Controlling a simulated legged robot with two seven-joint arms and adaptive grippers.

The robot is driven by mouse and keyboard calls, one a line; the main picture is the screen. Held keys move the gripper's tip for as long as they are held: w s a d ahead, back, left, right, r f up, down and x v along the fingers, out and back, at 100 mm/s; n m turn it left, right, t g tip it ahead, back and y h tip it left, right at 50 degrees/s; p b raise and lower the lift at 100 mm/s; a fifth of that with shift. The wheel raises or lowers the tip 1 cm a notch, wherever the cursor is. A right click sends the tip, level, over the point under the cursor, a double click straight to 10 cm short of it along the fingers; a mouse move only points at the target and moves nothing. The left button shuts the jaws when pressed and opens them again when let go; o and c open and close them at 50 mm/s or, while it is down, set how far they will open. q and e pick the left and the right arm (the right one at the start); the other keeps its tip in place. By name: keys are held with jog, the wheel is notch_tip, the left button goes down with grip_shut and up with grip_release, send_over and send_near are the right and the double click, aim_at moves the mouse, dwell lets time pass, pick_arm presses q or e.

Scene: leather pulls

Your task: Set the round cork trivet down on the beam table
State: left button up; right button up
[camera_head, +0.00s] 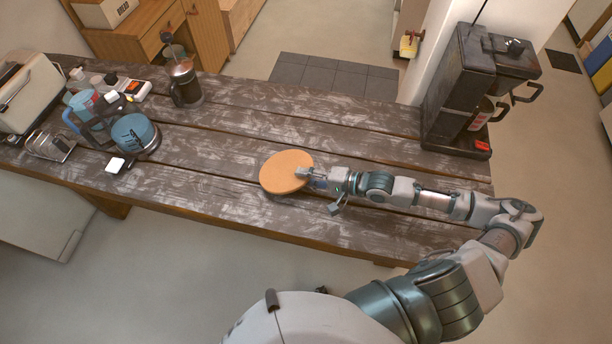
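The round cork trivet (284,173) is a flat orange-tan disc at the middle of the beam table (225,150), a dark, worn table of long planks. It looks level, with a thin dark shadow along its lower edge; it lies on the planks or very close to them. My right gripper (319,190) is at the trivet's right edge. Its fingers look spread: one tip overlaps the trivet's right rim, the other stands apart, lower right, over bare wood. Whether the first finger touches the trivet is hard to tell. My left gripper is not in view.
A black coffee machine (462,90) stands at the table's right end. A French press (184,82) stands at the back. A blue kettle (135,133), a toaster (30,95) and small items crowd the left end. Planks around the trivet are clear.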

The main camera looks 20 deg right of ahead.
jog(key=shift+d, duration=0.35)
jog(key=shift+d+f, duration=0.15)
jog(key=shift+d, duration=0.25)
jog(key=shift+v, duration=1)
jog(key=shift+s+d+r, duration=0.5)
jog(key=shift+s+d, duration=0.05)
jog(key=shift+s, duration=0.2)
jog(key=v, duration=0.2)
jog(key=shift+s+d, duration=0.1)
jog(key=shift+d, duration=0.35)
jog(key=shift+s+d, duration=0.35)
jog(key=shift+d, duration=0.25)
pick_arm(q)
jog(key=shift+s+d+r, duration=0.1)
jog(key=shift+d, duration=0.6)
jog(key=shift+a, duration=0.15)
pick_arm(e)
jog(key=shift+a, duration=0.35)
jog(key=shift+d, duration=0.1)
